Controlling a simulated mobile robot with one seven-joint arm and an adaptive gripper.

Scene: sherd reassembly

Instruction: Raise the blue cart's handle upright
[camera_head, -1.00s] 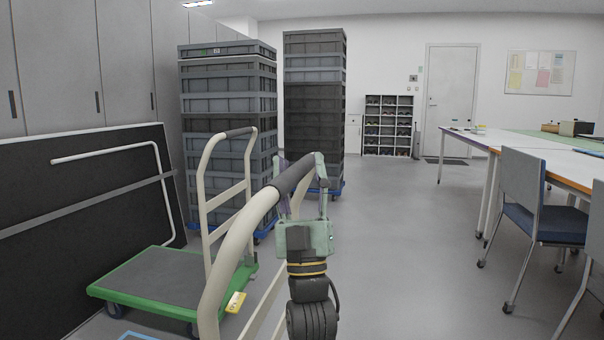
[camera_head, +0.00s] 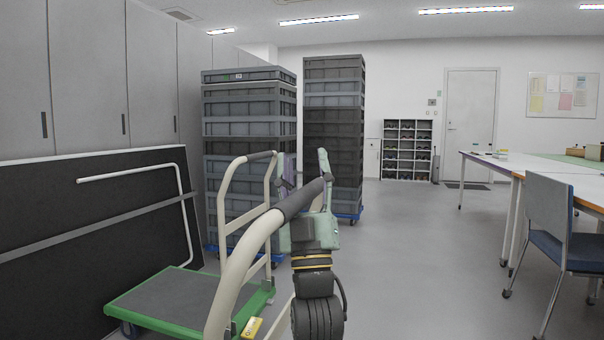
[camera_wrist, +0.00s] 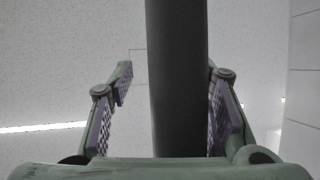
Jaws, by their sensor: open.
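The near cart's handle is a cream tube (camera_head: 240,270) with a dark grip (camera_head: 299,201), rising from the bottom of the head view. It appears to be the blue cart's handle; its blue deck is out of view. My gripper (camera_head: 305,168) is open at the right end of the grip, its fingers reaching up past it. In the wrist view, the dark grip (camera_wrist: 178,80) runs between the two purple-padded fingers of my gripper (camera_wrist: 173,85), with gaps on both sides. The handle's lower end and hinge are not visible.
A green cart (camera_head: 185,298) with an upright cream handle (camera_head: 230,190) stands just left. A black panel (camera_head: 90,235) leans behind it. Crate stacks (camera_head: 250,125) stand beyond on blue dollies. A chair (camera_head: 550,220) and tables are at right. The middle floor (camera_head: 430,260) is clear.

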